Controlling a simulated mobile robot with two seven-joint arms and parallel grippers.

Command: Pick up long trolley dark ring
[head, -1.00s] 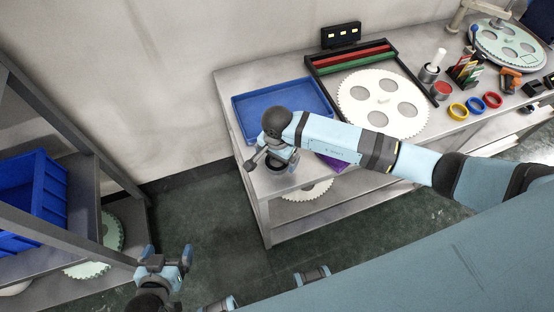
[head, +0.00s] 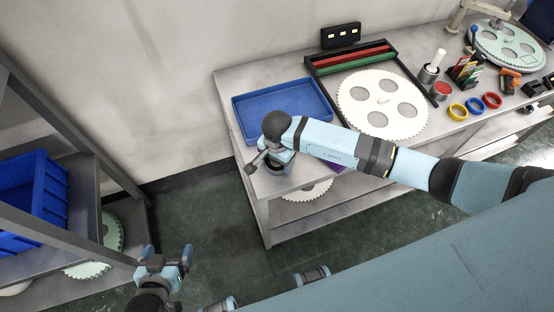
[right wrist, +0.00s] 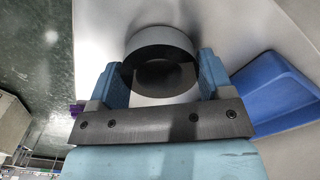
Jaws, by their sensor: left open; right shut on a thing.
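The dark ring (right wrist: 160,51) shows in the right wrist view as a short dark grey band with a round opening. It sits between the two fingers of my right gripper (right wrist: 163,82), which is shut on it. In the head view my right gripper (head: 268,160) is at the near left corner of the grey trolley top (head: 228,88), in front of the blue tray; the ring there is mostly hidden by the wrist. Whether the ring touches the top is unclear. My left gripper (head: 168,257) is open and empty over the floor at the lower left.
The blue tray (head: 240,122) lies just behind my right gripper. A large white gear disc (head: 350,98) and a black-framed rack (head: 318,72) are to its right. A purple thing (head: 339,167) shows under my forearm. A shelf with a blue bin (head: 48,190) stands at left.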

